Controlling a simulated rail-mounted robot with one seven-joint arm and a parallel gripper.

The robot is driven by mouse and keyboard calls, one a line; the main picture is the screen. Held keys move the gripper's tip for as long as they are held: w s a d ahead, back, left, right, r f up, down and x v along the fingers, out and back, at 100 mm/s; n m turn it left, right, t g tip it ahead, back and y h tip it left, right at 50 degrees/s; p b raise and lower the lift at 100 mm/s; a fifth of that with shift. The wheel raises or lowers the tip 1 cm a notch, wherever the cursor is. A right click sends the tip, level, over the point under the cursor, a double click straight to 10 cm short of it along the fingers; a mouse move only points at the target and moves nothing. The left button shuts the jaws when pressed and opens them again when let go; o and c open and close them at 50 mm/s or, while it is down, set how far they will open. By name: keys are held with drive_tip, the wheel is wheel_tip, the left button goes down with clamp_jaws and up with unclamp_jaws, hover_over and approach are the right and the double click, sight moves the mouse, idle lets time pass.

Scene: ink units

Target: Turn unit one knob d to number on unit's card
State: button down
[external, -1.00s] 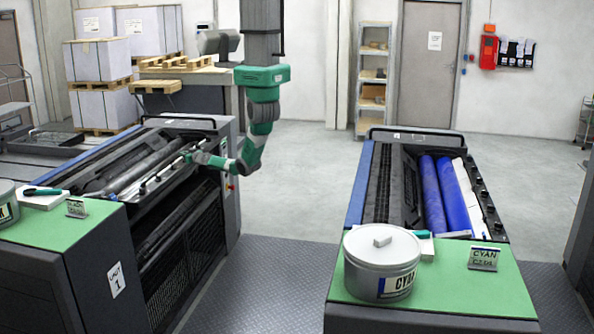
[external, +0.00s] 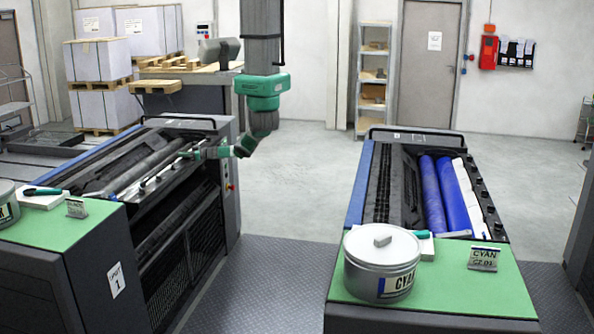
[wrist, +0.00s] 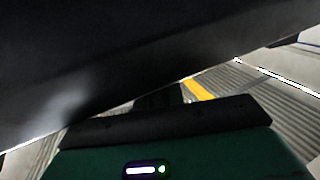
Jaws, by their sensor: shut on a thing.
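In the wrist view a large dark surface fills the upper part, and my green gripper body (wrist: 170,160) shows below; the knob is hidden.
A teal-handled tool (external: 42,191) lies on a white pad on unit one's green top. The cyan unit, with a can (external: 381,265) and a CYAN card (external: 484,259), stands at right. A clear floor aisle lies between the units.

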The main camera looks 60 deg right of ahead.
drive_tip(key=shift+f+n+g+y+b, duration=0.1)
drive_tip(key=shift+n+g+y+b, duration=0.45)
drive_tip(key=shift+b, duration=0.2)
drive_tip(key=shift+a, duration=0.1)
drive_tip(key=c, duration=1.5)
unclamp_jaws()
drive_tip(key=shift+s, duration=0.1)
drive_tip(key=p+v, duration=0.2)
drive_tip(key=v, duration=0.5)
drive_tip(key=shift+s+d, duration=0.25)
drive_tip(key=shift+d, duration=0.05)
